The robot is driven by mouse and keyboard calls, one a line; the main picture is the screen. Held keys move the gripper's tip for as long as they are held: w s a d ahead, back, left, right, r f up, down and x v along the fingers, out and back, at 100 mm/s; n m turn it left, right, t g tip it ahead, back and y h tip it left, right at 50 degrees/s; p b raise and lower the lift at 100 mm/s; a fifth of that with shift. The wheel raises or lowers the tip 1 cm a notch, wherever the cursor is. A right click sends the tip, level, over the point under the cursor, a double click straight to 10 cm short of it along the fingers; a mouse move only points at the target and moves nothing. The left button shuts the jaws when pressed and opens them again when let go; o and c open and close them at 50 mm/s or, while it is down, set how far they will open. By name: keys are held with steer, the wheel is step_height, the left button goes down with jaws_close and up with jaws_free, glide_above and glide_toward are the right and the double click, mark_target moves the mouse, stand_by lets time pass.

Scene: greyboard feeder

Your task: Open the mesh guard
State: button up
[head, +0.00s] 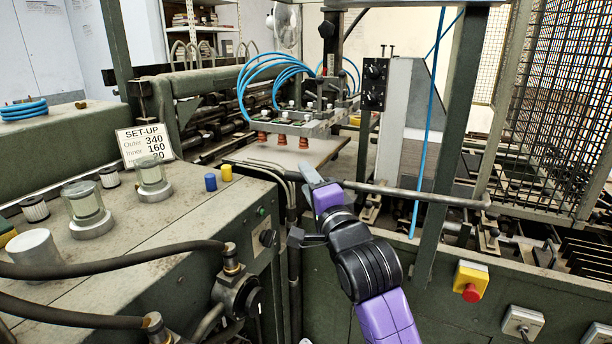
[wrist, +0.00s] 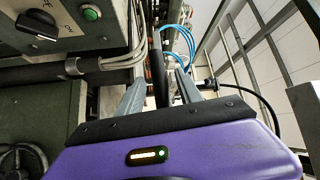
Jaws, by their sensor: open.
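The mesh guard (head: 575,100) shows at the right of the head view as dark wire mesh panels in a frame. A grey horizontal bar (head: 420,196) runs at the front of the machine; I cannot tell whether it belongs to the guard. My gripper (head: 303,206) is open at the left part of this bar, well left of the mesh. In the wrist view, my open gripper (wrist: 160,88) has a dark bar (wrist: 158,60) in line with the gap between its fingers. I cannot tell whether the fingers touch it. No mesh is clearly visible in the wrist view.
A green cabinet (head: 130,240) with glass jars, a set-up sign (head: 145,143) and black hoses stands at the left. A green post (head: 447,130) with a blue hose stands right of my arm. A red stop button (head: 471,292) sits low at the right.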

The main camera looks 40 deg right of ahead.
steer(key=shift+x, duration=0.8)
jaws_close()
steer(key=shift+f, duration=0.15)
stand_by(0.7)
